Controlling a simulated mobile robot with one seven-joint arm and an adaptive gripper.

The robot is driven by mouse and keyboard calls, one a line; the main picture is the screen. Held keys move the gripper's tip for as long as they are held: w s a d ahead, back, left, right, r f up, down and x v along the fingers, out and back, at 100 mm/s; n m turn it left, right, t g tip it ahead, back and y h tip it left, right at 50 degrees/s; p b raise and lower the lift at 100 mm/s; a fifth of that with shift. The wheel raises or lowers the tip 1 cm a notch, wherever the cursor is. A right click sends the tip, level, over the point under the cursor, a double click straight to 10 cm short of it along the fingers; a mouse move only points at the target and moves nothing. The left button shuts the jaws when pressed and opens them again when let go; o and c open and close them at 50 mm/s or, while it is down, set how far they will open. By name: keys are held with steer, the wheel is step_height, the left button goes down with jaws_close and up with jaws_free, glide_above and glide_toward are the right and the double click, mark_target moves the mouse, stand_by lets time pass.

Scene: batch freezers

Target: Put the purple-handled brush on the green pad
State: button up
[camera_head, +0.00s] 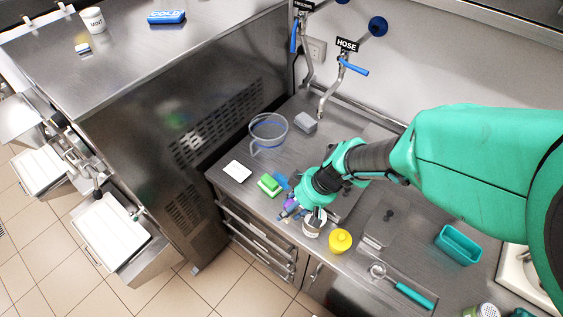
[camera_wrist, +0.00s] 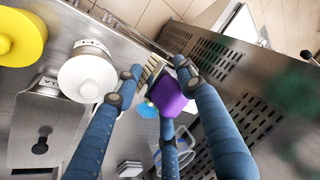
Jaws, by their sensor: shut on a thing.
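The purple-handled brush (camera_wrist: 172,96) is between the blue fingers of my gripper (camera_wrist: 165,85) in the wrist view, its pale bristles pointing up-left in the picture. In the head view a small purple part of the brush (camera_head: 290,203) shows at my gripper (camera_head: 287,208), over the counter near its front edge. My gripper is shut on the brush. The green pad (camera_head: 268,188) lies on the counter just up-left of my gripper, with a green block on it. A blue item (camera_head: 281,181) is beside the pad and partly hidden by my gripper.
A white tub (camera_head: 312,226) and a yellow round item (camera_head: 340,241) stand close to the right of my gripper. A white card (camera_head: 237,171), a clear pitcher (camera_head: 268,132) and a grey block (camera_head: 306,122) are farther left and back. The steel freezer (camera_head: 180,120) stands left.

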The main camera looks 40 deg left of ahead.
steer(key=shift+f, duration=0.2)
steer(key=shift+a, duration=0.1)
steer(key=p, duration=0.1)
glide_above(271, 184)
steer(key=w+d, duration=0.1)
steer(key=d, duration=0.1)
steer(key=shift+a+f, duration=0.15)
steer(key=shift+f, duration=0.6)
steer(key=shift+f, duration=1.75)
steer(key=shift+f, duration=0.1)
steer(key=o, duration=1.2)
